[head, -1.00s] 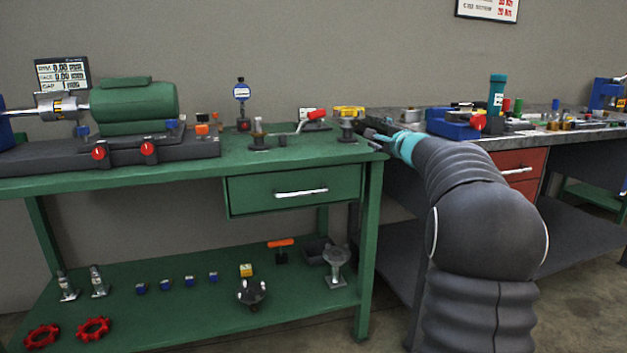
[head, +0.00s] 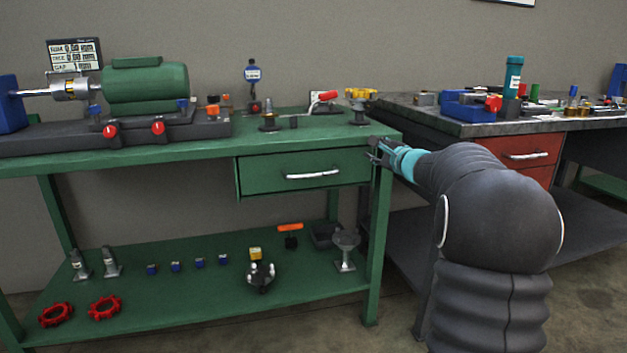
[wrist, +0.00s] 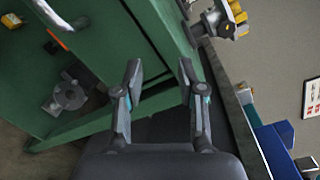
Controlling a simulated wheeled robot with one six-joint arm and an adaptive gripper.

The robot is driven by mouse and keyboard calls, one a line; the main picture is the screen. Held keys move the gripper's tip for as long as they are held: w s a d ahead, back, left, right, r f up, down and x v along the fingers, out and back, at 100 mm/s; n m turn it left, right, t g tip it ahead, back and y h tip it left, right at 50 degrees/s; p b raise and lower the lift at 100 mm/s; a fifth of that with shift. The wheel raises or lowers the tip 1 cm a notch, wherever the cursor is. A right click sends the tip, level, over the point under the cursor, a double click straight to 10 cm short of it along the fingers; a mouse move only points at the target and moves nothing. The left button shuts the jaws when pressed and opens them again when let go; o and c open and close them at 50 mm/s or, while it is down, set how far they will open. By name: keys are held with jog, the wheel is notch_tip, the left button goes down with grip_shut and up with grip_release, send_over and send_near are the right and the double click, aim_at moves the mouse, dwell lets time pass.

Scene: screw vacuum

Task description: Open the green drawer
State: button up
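The green drawer (head: 262,176) sits under the top of the green workbench and looks closed. Its light metal bar handle (head: 313,175) runs across the front. In the wrist view, the handle (wrist: 53,14) shows at the top left corner, partly cut off. My gripper (head: 377,152) is right of the drawer, by the bench's right front corner. In the wrist view, my gripper (wrist: 160,75) has its two fingers apart with nothing held between them. The green bench leg and edge lie beyond the fingers.
A grey-topped bench (head: 437,124) with a red drawer (head: 520,152) stands to the right. The green bench's corner leg (head: 379,250) is close to my gripper. Parts lie on the lower shelf (head: 200,300). The space before the green drawer is clear.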

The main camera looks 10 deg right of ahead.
jog(key=s+a+f+m+y, duration=0.3)
jog(key=a+f+m, duration=0.3)
jog(key=f+m, duration=0.2)
jog(key=m+t+y+b, duration=0.1)
jog(key=m+y, duration=0.2)
jog(key=m, duration=1.4)
send_near(315, 176)
jog(key=x, duration=1)
jog(key=shift+w+a+b, duration=0.15)
jog(key=shift+w+b, duration=0.15)
jog(key=shift+b, duration=0.05)
grip_shut()
